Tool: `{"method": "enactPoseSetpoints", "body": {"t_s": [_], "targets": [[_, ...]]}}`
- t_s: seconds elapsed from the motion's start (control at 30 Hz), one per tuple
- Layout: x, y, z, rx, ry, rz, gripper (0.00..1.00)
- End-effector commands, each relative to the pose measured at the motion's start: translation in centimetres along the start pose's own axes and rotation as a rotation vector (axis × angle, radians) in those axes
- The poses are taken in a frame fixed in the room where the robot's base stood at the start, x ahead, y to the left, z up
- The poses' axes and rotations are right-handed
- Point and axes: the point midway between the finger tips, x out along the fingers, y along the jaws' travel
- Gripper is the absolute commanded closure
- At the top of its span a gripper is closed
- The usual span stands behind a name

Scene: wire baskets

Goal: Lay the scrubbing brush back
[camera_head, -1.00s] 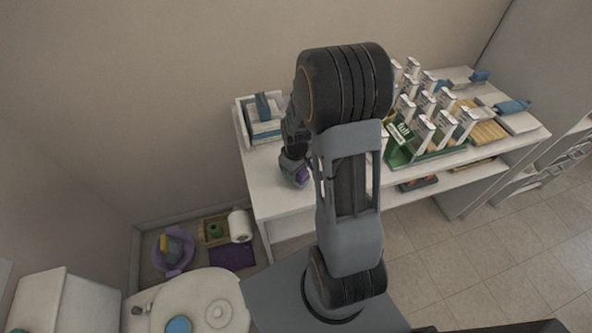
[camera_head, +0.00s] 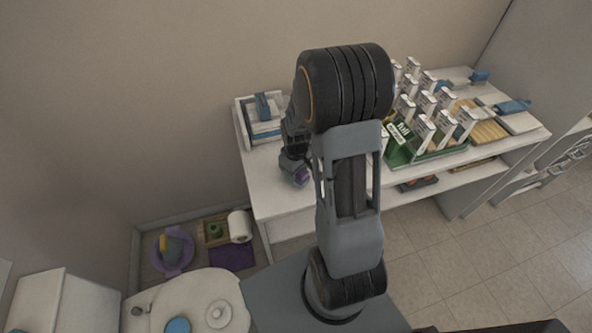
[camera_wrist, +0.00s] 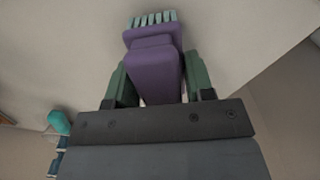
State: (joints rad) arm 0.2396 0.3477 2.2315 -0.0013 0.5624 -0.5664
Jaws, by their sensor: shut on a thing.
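The scrubbing brush (camera_wrist: 155,60) is purple with a row of teal bristles at its far end in the wrist view. My gripper (camera_wrist: 160,84) is shut on it, one green finger on each side. In the head view the purple brush (camera_head: 301,175) shows small at the end of my arm, by the left part of the white table (camera_head: 268,187). My gripper (camera_head: 292,164) is partly hidden by my arm there. I cannot tell whether the brush touches the tabletop.
A white tray (camera_head: 240,116) with blue items stands at the table's back left. A green rack (camera_head: 400,157) with several white packs stands to the right. On the floor are a purple bucket (camera_head: 158,264), a paper roll (camera_head: 240,226) and a purple mat (camera_head: 232,257).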

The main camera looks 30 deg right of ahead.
Motion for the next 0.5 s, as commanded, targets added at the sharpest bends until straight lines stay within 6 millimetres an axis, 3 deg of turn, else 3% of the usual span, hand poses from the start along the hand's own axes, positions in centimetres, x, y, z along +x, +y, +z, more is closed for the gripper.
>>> {"method": "enactPoseSetpoints", "body": {"t_s": [0.5], "targets": [[0.78, 0.00, -0.01, 0.000, 0.000, 0.000, 0.70]]}}
